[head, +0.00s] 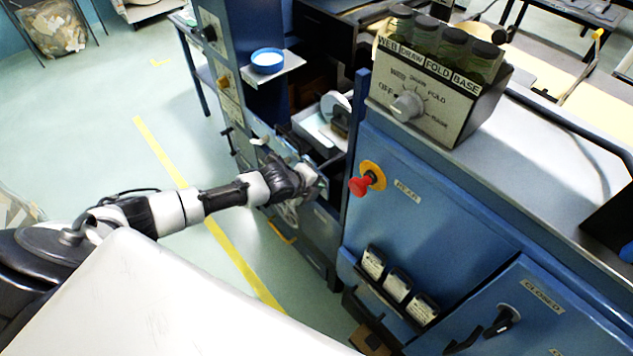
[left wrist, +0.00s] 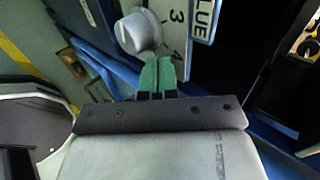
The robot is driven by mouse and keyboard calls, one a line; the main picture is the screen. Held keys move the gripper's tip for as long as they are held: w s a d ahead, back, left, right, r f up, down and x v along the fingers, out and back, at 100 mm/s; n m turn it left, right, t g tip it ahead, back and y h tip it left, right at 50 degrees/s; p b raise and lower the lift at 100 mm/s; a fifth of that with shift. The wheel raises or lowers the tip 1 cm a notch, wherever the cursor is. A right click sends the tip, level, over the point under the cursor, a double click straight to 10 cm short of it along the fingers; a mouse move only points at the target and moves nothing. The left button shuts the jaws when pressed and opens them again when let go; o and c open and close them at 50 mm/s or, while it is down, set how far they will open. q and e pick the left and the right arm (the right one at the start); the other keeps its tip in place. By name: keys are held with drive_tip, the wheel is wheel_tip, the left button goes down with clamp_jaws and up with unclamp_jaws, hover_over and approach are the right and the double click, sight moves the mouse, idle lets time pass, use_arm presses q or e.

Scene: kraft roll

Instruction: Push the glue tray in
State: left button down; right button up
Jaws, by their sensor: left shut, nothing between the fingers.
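What looks like the glue tray (head: 313,128) is a light grey open tray in the gap of the blue machine, with a white round part above it; I cannot tell how far out it stands. My left gripper (head: 312,186) is in front of the machine, below that tray. In the left wrist view its green fingertips (left wrist: 158,75) are shut with nothing between them. They are close to a grey knob (left wrist: 138,32) and a white number plate (left wrist: 175,22) beside a label reading "LUE" (left wrist: 205,20), partly cut off. Whether they touch is unclear. My right gripper is not in view.
A red stop button (head: 361,186) juts from the blue cabinet right of my gripper. A control box (head: 435,100) with a dial and jars stands on top. A blue-rimmed dish (head: 267,60) sits on a small shelf.

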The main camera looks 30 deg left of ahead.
use_arm(q)
drive_tip(key=shift+w, duration=0.15)
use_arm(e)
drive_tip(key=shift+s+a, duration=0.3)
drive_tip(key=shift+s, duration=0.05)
use_arm(q)
drive_tip(key=w+d+b, duration=0.3)
drive_tip(key=w+b, duration=0.5)
drive_tip(key=w, duration=0.1)
drive_tip(key=shift+d, duration=0.4)
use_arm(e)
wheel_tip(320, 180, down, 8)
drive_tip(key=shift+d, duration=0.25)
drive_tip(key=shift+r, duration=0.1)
use_arm(q)
drive_tip(key=shift+s, duration=0.1)
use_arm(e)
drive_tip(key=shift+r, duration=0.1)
